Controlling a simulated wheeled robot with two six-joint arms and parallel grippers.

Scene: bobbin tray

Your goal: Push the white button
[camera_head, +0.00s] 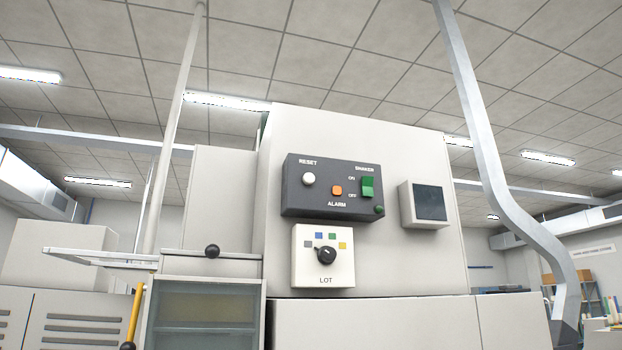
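The white button (308,179) is a small round knob under the label RESET. It sits at the upper left of a dark grey control box (300,205) on the front of a pale machine cabinet (400,140). Nothing covers the button in the head view. Neither of my grippers shows in this view.
The dark box also carries an orange button (337,191) marked ALARM, a green switch (368,187) and a small green knob (379,210). Below is a white LOT panel (308,270) with a black dial (326,255). A small screen (430,203) is at right.

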